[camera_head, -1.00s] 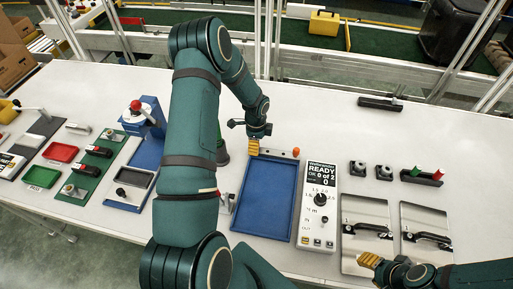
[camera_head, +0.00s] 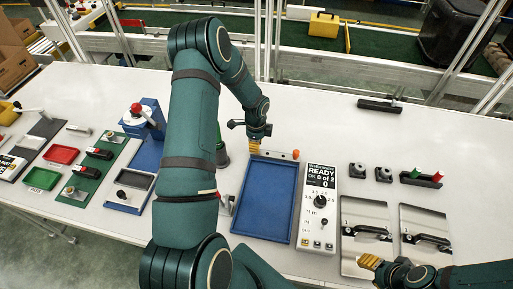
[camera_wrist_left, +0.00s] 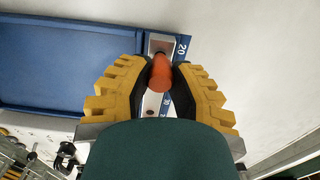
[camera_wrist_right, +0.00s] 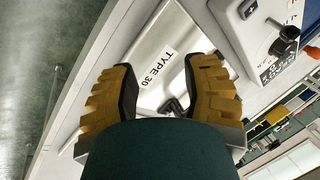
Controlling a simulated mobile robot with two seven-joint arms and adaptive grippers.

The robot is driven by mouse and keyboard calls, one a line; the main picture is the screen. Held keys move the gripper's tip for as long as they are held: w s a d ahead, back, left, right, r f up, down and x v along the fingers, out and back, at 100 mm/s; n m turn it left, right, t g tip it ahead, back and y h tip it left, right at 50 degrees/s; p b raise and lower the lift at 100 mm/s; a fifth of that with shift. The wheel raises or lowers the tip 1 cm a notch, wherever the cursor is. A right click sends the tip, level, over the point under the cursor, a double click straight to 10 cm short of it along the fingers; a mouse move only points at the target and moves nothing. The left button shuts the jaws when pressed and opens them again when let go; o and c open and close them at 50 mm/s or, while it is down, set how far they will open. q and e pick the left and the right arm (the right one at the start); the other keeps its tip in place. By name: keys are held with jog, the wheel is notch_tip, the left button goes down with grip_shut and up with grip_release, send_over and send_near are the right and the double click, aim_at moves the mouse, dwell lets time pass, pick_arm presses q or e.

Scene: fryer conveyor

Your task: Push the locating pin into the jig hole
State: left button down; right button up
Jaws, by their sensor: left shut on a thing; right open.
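In the left wrist view an orange locating pin (camera_wrist_left: 160,75) stands between the fingers of my left gripper (camera_wrist_left: 160,88), which is shut on it. The pin is over a pale jig bar (camera_wrist_left: 158,42) with blue labels 20 and 30, beside the blue tray (camera_wrist_left: 60,65). Whether its tip is in a hole cannot be told. In the head view my left gripper (camera_head: 254,147) is at the left end of the bar, behind the blue tray (camera_head: 264,200). My right gripper (camera_head: 370,261) is open and empty near the metal plates; the right wrist view shows its fingers (camera_wrist_right: 163,95) apart.
An orange round knob (camera_head: 296,154) shows near the bar's right end. A white control box (camera_head: 317,205) reading READY stands right of the tray. Two metal plates with black handles (camera_head: 367,230) lie further right. A blue press (camera_head: 147,115) stands left. The table's back is largely clear.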

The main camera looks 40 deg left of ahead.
pick_arm(q)
jog(key=shift+r+p, duration=0.4)
jog(key=shift+r, duration=0.55)
pick_arm(e)
jog(key=shift+r, duration=0.55)
pick_arm(q)
jog(key=shift+r, duration=1.2)
pick_arm(e)
jog(key=shift+r, duration=0.2)
